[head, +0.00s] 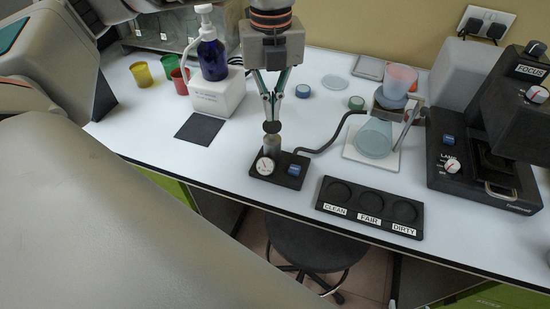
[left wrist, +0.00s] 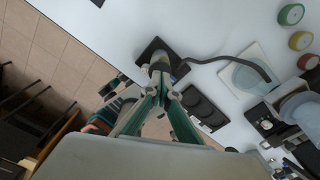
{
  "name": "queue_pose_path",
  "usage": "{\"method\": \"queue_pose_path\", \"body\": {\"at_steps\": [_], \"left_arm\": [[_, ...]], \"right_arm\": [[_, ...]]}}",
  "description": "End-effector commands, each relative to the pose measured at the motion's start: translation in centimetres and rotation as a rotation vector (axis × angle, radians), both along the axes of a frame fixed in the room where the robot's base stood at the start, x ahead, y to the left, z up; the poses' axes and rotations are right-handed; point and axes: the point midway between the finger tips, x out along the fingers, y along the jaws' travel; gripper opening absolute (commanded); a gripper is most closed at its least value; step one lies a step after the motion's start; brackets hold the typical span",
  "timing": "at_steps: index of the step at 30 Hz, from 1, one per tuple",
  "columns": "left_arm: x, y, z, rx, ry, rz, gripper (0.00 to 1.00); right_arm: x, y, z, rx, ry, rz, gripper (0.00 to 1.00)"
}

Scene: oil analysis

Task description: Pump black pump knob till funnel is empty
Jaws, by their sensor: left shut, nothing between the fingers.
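The black pump knob (head: 271,127) tops the metal cylinder of a small pump (head: 271,147) on a black base with a round gauge and a blue switch. My left gripper (head: 271,118) points straight down over the knob, fingertips shut at or just above its top; whether they touch I cannot tell. A black hose (head: 330,140) runs from the pump to the flask (head: 373,138). The translucent pinkish and bluish funnel (head: 399,80) stands behind; its liquid level is unclear. My right gripper is not in view.
A black tray (head: 369,208) labelled CLEAN, FAIR and DIRTY lies at the front edge. A microscope (head: 490,140) stands right. A blue bottle (head: 211,58) on a white box and coloured cups stand left. The table around the pump's left side is clear.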

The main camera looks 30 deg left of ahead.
Motion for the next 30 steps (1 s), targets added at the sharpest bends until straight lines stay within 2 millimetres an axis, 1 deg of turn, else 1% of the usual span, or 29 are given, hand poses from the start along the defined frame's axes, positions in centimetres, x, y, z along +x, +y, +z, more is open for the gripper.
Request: {"method": "queue_pose_path", "body": {"at_steps": [10,30], "left_arm": [[0.0,0.0,-0.3,0.0,0.0,0.0,0.0],[0.0,0.0,-3.4,0.0,0.001,0.0,0.0]], "right_arm": [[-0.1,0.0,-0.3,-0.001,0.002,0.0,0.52],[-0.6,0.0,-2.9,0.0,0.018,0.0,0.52]]}}
